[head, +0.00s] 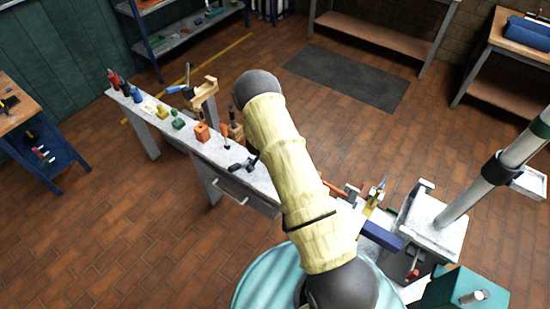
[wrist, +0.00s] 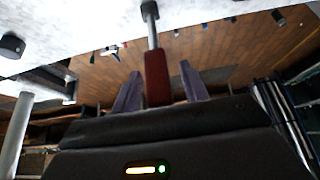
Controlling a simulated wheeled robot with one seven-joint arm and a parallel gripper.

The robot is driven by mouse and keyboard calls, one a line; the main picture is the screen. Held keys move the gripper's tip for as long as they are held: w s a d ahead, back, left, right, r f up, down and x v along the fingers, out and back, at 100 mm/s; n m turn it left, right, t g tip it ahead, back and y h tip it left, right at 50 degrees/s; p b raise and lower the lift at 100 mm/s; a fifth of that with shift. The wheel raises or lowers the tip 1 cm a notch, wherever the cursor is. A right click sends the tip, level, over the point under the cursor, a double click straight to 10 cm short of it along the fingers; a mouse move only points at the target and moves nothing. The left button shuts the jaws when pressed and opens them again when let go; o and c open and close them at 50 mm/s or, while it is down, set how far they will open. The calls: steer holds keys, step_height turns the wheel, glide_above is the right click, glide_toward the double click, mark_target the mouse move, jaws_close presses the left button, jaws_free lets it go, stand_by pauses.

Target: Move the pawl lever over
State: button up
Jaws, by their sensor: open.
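The pawl lever (wrist: 157,78) shows in the wrist view as a metal rod with a dark red grip, hanging from a dark mount on a pale surface at the top. My gripper (wrist: 160,72) is open. Its two purple-grey fingers stand on either side of the red grip, with a visible gap on each side. I cannot tell from the picture whether the grip is fully between them in depth. In the head view my gripper is hidden by my arm. A small red-ended part (head: 412,273) shows there near the mast's foot; I cannot tell if it is the lever.
A grey mast (head: 495,165) rises from a pale block (head: 437,228) at the right. A teal box (head: 465,288) is in front of it. A narrow bench (head: 178,138) with several tools runs to the left. The brick floor (head: 130,215) at left is clear.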

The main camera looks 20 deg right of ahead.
steer(key=v, duration=1.7)
steer(key=shift+s+a+p, duration=0.2)
steer(key=shift+p, duration=0.25)
steer(key=shift+r, duration=0.2)
